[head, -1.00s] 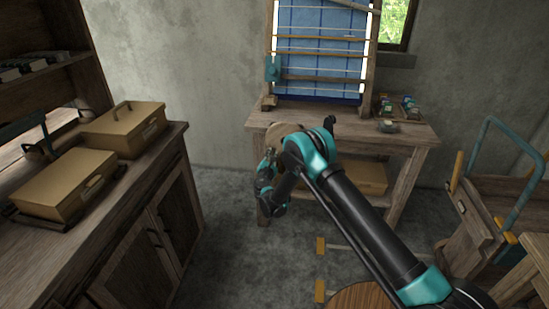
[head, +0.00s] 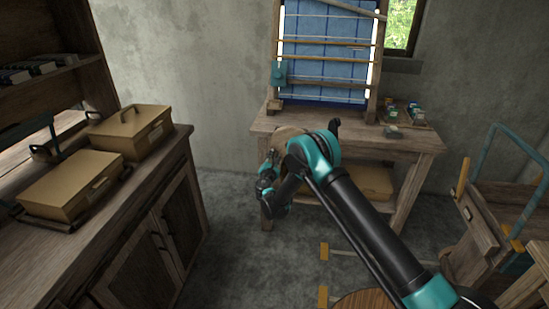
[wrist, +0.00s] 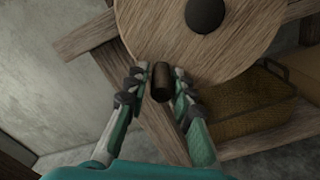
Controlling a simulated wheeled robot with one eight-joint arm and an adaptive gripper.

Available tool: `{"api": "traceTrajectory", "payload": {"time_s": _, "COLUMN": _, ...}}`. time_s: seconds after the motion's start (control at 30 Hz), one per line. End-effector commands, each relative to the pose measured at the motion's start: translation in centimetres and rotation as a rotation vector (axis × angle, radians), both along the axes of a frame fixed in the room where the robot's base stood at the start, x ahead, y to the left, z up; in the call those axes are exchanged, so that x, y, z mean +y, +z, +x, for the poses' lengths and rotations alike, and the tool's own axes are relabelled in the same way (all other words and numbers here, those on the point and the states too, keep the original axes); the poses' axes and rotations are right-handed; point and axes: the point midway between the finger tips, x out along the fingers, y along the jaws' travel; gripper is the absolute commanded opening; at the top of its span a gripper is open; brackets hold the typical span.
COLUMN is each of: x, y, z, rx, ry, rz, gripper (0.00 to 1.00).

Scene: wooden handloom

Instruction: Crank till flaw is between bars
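The loom's blue cloth (head: 315,60) hangs upright in a wooden frame at the back, crossed by several thin bars (head: 325,43). I cannot make out a flaw in it. The round wooden crank wheel (wrist: 235,50) has a dark hub and fills the top of the wrist view; in the head view it is mostly hidden behind my arm. Its dark brown handle (wrist: 161,84) points toward the wrist camera. My gripper (wrist: 160,78) has a finger on each side of the handle, with narrow gaps showing; it looks open. In the head view my gripper (head: 267,174) is at the table's left front.
The loom stands on a wooden table (head: 395,144) with small items (head: 416,112) at its right. A cabinet (head: 150,235) with two tan boxes (head: 130,132) is at left. A wooden cart (head: 480,215) with a teal handle is at right.

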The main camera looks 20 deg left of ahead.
Motion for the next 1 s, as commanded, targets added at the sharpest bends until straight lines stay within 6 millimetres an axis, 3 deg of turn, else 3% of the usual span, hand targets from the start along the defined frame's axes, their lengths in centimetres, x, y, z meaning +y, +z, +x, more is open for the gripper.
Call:
{"api": "traceTrajectory", "payload": {"time_s": 0.1, "x": 0.0, "y": 0.0, "z": 0.0, "rx": 0.001, "ry": -0.001, "rz": 0.001, "gripper": 0.4}}
{"api": "traceTrajectory", "payload": {"time_s": 0.47, "x": -0.2, "y": -0.1, "z": -0.4, "rx": 0.001, "ry": -0.001, "rz": 0.002, "gripper": 0.4}}
{"api": "traceTrajectory", "payload": {"time_s": 0.57, "x": -0.4, "y": -0.1, "z": -1.5, "rx": 0.001, "ry": -0.001, "rz": 0.002, "gripper": 0.4}}
{"api": "traceTrajectory", "payload": {"time_s": 1.0, "x": -2.3, "y": 0.0, "z": -9.6, "rx": 0.001, "ry": 0.001, "rz": 0.001, "gripper": 0.4}}
